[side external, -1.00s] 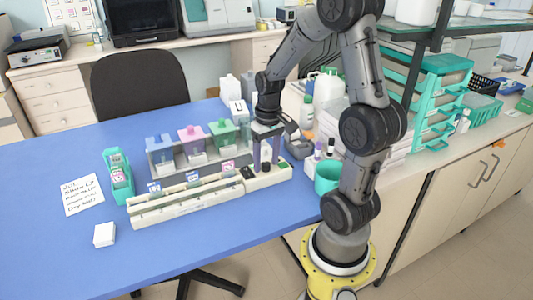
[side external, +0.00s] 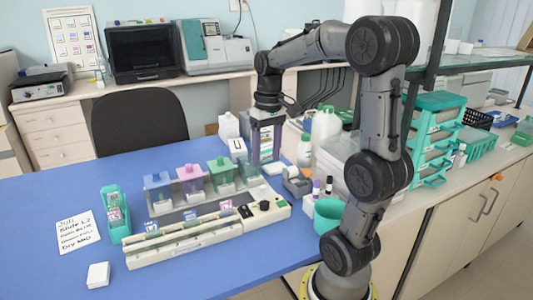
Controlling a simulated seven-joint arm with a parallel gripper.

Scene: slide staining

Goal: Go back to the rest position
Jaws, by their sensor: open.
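My gripper (side external: 266,158) points down at the back right of the blue table (side external: 180,267). Its two fingers are apart, and it hangs above and behind the staining station. I see nothing clearly held between the fingers.
A teal slide holder (side external: 117,215), a handwritten note (side external: 76,231) and a white block (side external: 97,274) lie at the left. A teal cup (side external: 328,214), small bottles and a large white jug (side external: 326,124) crowd the right.

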